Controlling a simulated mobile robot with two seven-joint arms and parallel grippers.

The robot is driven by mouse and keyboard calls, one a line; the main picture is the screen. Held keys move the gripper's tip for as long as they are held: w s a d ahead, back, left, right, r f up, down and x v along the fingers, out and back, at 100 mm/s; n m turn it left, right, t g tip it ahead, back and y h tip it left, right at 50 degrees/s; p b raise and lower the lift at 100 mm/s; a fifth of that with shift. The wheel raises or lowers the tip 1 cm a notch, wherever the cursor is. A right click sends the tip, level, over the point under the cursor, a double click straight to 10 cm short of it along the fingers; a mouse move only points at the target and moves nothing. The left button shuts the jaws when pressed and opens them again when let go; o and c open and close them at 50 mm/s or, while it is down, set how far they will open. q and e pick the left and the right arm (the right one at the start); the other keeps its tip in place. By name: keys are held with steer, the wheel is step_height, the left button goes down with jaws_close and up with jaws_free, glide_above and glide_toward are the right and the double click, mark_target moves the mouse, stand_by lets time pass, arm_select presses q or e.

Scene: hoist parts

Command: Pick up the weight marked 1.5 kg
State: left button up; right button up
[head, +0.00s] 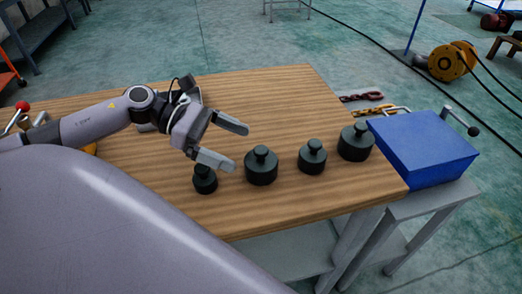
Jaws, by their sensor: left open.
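Several dark weights with knobs stand upright in a row on the wooden table (180,97). The smallest weight (205,182) is at the left, then a wider weight (261,170), a middling weight (312,160) and a large weight (356,145) at the right. No markings are readable, so I cannot tell which is 1.5 kg. My left gripper (240,146) is open and empty, with its fingers pointing right. In the picture its nearer finger is just above the smallest weight and left of the wider weight's knob; I cannot tell whether it touches. My right gripper is not in view.
A blue box (422,148) with a handle stands on a grey stand beyond the table's right end. Chain pieces (370,108) lie behind the weights. A red-knobbed lever (22,107) shows at the left. The table's back middle is clear.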

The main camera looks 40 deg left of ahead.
mark_target(262, 153)
arm_select(q)
steer(key=shift+w+d+f, duration=0.1)
steer(key=shift+w, duration=0.05)
steer(key=shift+w+d+f, duration=0.2)
steer(key=shift+d+f, duration=0.05)
steer(key=shift+d, duration=0.35)
steer(key=shift+w+p+x, duration=0.25)
steer(key=shift+p+x, duration=0.3)
steer(key=shift+x, duration=1.45)
steer(key=shift+w+d+f, duration=0.25)
steer(key=shift+d+f, duration=0.05)
steer(key=shift+d, duration=0.15)
jaws_close()
steer(key=shift+w+r, duration=0.1)
steer(key=shift+r, duration=0.15)
